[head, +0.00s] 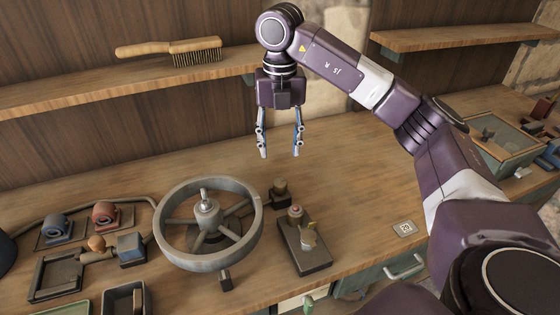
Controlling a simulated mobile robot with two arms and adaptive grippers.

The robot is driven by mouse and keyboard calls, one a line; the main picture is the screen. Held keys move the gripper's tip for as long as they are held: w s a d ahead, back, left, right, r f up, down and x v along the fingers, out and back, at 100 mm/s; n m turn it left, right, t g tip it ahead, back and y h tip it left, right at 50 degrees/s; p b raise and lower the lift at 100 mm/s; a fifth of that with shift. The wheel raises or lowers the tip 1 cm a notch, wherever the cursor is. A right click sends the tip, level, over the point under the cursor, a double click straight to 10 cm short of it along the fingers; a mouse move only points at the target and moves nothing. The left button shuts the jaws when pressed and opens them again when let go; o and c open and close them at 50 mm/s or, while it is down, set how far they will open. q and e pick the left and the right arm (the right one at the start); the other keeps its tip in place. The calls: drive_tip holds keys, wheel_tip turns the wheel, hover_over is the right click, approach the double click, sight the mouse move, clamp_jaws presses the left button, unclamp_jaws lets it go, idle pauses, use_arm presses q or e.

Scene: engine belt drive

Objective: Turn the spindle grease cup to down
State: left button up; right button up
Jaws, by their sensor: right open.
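My right gripper (280,150) hangs above the back of the bench, fingers pointing down, open and empty. A large grey spoked wheel (254,237) lies in front of it and to the left, with a metal hub fitting (206,207) standing upright at its middle. A small brass-and-dark fitting (280,187) stands just right of the wheel rim. A dark block (308,262) with small brass cup-like parts (307,238) sits further right. I cannot tell which of these fittings is the spindle grease cup. My gripper touches none of them. My left gripper is out of view.
A wire brush (170,49) lies on the shelf (120,92). A small label (405,228) is at right. Wood (365,180) behind it is clear.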

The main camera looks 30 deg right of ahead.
drive_tip(key=shift+r, duration=0.7)
